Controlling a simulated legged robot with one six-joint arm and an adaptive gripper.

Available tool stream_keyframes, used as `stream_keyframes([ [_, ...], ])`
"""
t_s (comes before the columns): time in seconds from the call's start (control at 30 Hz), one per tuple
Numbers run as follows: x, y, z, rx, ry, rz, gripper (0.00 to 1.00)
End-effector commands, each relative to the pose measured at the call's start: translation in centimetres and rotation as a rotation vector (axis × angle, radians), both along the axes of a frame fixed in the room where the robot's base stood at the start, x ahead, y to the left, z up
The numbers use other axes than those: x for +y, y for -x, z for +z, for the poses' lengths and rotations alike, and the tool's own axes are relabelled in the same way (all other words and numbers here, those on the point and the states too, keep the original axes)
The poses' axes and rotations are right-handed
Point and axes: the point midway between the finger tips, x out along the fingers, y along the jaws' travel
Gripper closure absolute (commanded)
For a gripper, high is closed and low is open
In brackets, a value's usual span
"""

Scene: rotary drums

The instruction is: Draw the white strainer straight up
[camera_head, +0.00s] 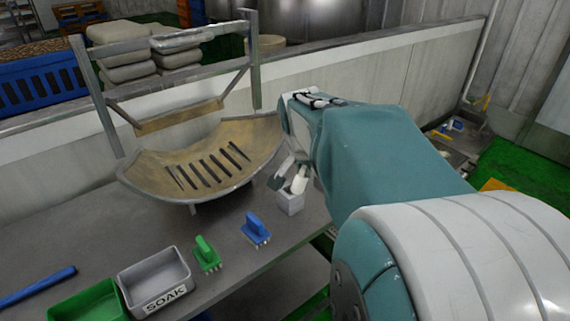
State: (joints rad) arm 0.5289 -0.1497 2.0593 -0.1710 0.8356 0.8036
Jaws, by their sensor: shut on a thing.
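The white strainer (299,182) shows as a small pale upright piece at the small light grey holder (291,203), near the right end of the grey bench. Its lower part is hidden by the holder's wall. My gripper (288,179) is at the top of the holder, shut on the strainer. My arm comes in from the right and hides part of the bench behind it. The exact finger contact is too small to see clearly.
A curved slotted metal trough (207,162) on a frame stands close left of the holder. A blue brush (256,230), a green brush (207,254), a grey SOAK tub (155,282) and a green tub (88,302) line the front. A low wall (385,75) runs behind.

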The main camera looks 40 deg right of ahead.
Motion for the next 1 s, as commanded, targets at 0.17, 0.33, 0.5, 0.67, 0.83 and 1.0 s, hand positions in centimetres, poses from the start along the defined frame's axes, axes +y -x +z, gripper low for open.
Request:
stream_keyframes([
  [0.17,0.0,0.0,1.1,-0.002,0.001,-0.001,1.00],
  [0.33,0.0,0.0,2.2,-0.002,0.001,-0.001,1.00],
  [0.5,0.0,0.0,2.8,-0.001,0.001,0.000,1.00],
  [0.67,0.0,0.0,2.8,-0.001,0.001,0.000,1.00],
  [0.83,0.0,0.0,2.8,-0.001,0.001,0.000,1.00],
  [1.0,0.0,0.0,2.8,-0.001,0.001,0.000,1.00],
])
